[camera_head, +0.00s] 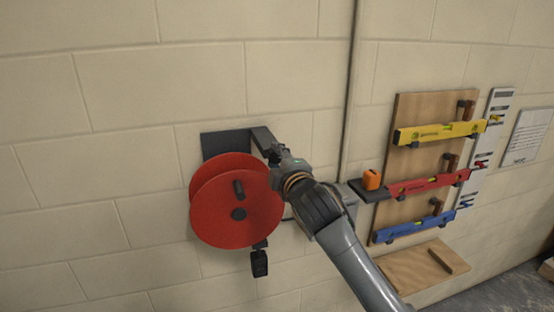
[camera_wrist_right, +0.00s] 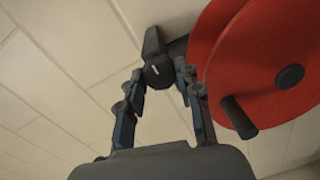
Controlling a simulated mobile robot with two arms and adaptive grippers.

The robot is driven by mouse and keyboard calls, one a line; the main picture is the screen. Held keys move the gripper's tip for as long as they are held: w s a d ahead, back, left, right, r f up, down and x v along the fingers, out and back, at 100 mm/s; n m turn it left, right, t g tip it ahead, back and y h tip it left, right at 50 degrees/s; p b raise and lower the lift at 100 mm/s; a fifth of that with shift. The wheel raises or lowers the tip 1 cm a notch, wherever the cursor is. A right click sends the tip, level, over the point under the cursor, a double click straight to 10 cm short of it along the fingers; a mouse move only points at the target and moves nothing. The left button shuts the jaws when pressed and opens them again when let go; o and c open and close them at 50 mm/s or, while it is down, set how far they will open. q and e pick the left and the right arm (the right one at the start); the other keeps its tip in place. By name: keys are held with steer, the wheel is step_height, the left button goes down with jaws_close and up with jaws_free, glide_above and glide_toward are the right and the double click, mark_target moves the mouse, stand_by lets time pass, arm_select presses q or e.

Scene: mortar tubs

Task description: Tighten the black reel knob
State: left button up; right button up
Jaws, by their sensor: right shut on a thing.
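The red reel (camera_head: 221,222) is mounted on the block wall by a dark bracket (camera_head: 262,138). It has a black hub and a crank handle (camera_head: 239,190) on its face; it also shows at the right of the right wrist view (camera_wrist_right: 230,62). The black reel knob (camera_wrist_right: 155,66) sits beside the reel, with a small white mark on it. My right gripper (camera_head: 279,160) is at the knob, its two fingers closed on either side of it. In the head view the gripper largely hides the knob. My left gripper is not in view.
A black plug (camera_head: 259,264) hangs below the reel. To the right, a small shelf holds an orange object (camera_head: 372,179). A wooden board (camera_head: 408,165) carries yellow, red and blue levels. A vertical conduit (camera_head: 352,90) runs up the wall. The wall left of the reel is clear.

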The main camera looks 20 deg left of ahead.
stand_by(0.5)
steer(key=o, duration=1.2)
steer(key=shift+c, duration=0.2)
steer(key=v, duration=1.2)
